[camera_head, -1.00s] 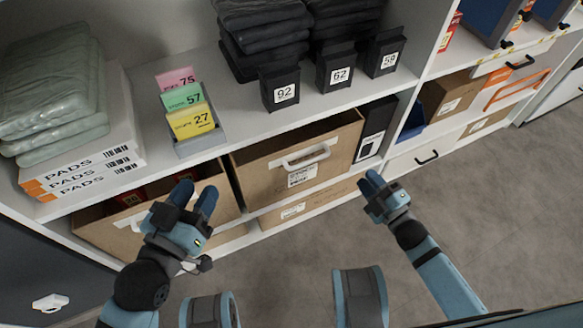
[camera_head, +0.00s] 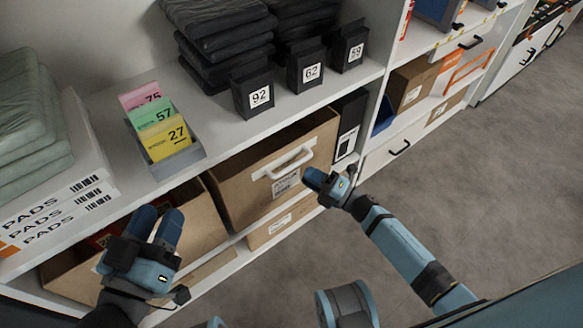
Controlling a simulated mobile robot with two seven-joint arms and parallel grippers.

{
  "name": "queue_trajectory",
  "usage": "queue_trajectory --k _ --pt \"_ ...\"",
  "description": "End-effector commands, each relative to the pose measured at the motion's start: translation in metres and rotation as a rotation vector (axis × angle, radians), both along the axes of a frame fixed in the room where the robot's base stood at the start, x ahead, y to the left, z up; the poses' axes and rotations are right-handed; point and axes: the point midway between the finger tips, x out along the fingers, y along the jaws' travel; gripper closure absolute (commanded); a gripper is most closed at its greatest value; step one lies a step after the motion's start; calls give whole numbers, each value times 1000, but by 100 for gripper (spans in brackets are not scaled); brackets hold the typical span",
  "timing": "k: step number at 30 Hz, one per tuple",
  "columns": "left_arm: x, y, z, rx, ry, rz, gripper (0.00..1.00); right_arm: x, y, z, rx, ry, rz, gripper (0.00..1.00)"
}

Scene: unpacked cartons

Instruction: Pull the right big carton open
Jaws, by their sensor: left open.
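The right big carton (camera_head: 238,193) is a brown box on the lower shelf, with a white handle (camera_head: 290,163) and a label on its front. My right gripper (camera_head: 316,180) is just right of and slightly below the handle, close to the carton's front; its fingers overlap in the view, so its opening is unclear. No contact with the handle can be made out. My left gripper (camera_head: 158,228) is open and empty in front of the left big carton (camera_head: 205,230), whose front it partly hides.
A flatter carton (camera_head: 283,222) lies below the right big carton. A black binder box (camera_head: 347,125) stands to its right. The shelf board (camera_head: 225,140) above carries card packs, black boxes and folded cloth. The grey floor (camera_head: 480,170) at the right is clear.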

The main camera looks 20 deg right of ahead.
Motion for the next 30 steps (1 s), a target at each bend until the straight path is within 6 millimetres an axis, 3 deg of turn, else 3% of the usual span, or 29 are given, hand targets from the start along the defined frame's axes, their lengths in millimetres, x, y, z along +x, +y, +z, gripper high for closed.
queue_trajectory --k 9,22,25,30 --pt "1 -1 -17 25 42 -14 57 37 35 8 0 -1 1 75" --pt "0 -2 -19 31 56 -18 57 44 41 10 1 1 0 75" --pt "0 -2 -19 30 55 -19 57 43 41 10 1 1 0 98" --pt "0 -1 -19 31 55 -19 57 43 41 10 1 1 0 100"
